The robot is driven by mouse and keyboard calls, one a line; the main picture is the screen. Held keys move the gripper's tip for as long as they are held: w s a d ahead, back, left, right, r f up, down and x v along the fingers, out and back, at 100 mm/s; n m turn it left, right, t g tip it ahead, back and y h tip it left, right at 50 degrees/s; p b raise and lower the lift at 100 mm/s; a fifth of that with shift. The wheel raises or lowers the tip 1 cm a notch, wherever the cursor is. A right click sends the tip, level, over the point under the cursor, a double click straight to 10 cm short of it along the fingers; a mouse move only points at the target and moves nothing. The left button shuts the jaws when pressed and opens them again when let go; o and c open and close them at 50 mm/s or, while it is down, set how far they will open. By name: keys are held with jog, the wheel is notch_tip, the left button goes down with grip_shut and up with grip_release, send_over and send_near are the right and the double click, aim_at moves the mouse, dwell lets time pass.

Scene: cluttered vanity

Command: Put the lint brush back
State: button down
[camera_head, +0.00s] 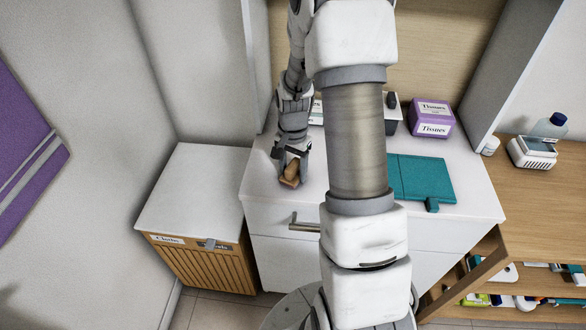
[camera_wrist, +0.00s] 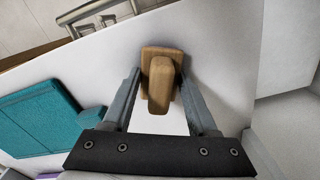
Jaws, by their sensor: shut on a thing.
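The lint brush (camera_wrist: 160,84) is a tan wooden piece with a handle block on a wider flat base. My gripper (camera_wrist: 159,76) is shut on it, with one finger on each side. In the head view the brush (camera_head: 290,174) shows below my gripper (camera_head: 291,158), over the left front part of the white vanity top (camera_head: 262,188). I cannot tell whether its base touches the surface. The brush's underside is hidden.
A teal flat case (camera_head: 425,178) lies on the vanity's right, beyond my arm. A purple tissue box (camera_head: 431,118) stands behind it. A slatted hamper (camera_head: 200,262) with a white lid stands left. A side wall bounds the back left. A wooden desk (camera_head: 545,205) is right.

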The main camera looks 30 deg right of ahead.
jog(key=shift+c, duration=0.9)
grip_release()
